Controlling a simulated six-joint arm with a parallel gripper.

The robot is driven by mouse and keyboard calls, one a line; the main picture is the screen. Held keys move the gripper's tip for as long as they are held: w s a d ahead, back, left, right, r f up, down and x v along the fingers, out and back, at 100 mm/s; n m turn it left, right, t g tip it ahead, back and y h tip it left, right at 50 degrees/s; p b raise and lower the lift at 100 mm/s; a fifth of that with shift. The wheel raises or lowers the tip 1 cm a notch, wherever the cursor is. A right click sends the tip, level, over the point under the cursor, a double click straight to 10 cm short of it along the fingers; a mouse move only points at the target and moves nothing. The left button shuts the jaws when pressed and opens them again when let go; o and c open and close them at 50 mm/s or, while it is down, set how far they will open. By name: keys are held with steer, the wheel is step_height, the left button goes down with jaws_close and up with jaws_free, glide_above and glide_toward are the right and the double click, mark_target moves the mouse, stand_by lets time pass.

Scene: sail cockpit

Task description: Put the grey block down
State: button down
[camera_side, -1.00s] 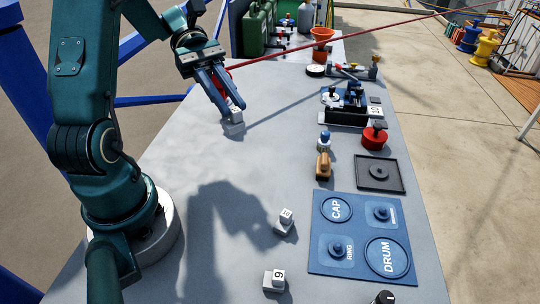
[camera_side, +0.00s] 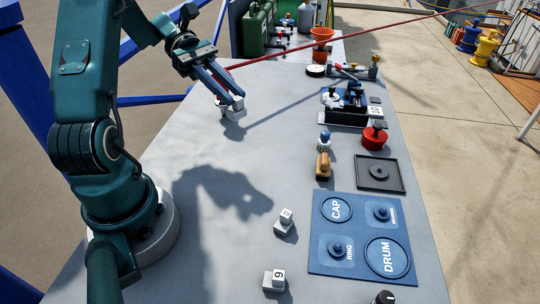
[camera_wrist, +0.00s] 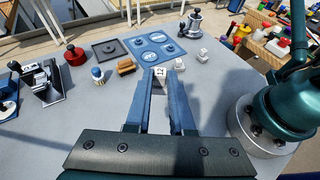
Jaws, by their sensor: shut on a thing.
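The grey block (camera_side: 234,113) is a small stepped piece, a little cube on a wider base. It is at the fingertips of my gripper (camera_side: 238,99), over the back left part of the grey table. In the wrist view the block's marked face (camera_wrist: 159,72) shows between the tips of the blue fingers (camera_wrist: 162,82). My gripper is shut on it. The fingers hide part of the block. I cannot tell whether its base touches the table.
Two similar numbered blocks (camera_side: 284,222) (camera_side: 273,282) stand near the front. A blue panel (camera_side: 318,264) with labelled round places lies right of them. A dark square tray (camera_side: 396,188), a red round object (camera_side: 374,138) and a wooden-handled piece (camera_side: 323,166) are on the right. The middle is clear.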

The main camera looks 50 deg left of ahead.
steer(key=w+d+f+g, duration=0.1)
steer(key=d+f, duration=0.1)
steer(key=d, duration=0.1)
steer(key=w+d+f+m+g, duration=0.1)
steer(key=w+d+f, duration=0.1)
steer(key=d+f, duration=0.1)
steer(key=w+d+f+m, duration=0.1)
steer(key=w+d+f, duration=0.1)
steer(key=d+f, duration=0.1)
steer(key=shift+w+d+g, duration=0.1)
steer(key=shift+d+g, duration=0.3)
steer(key=shift+d, duration=0.5)
steer(key=shift+d+f, duration=0.15)
steer(key=shift+f, duration=1.95)
steer(key=shift+f, duration=0.15)
steer(key=c, duration=0.8)
jaws_free()
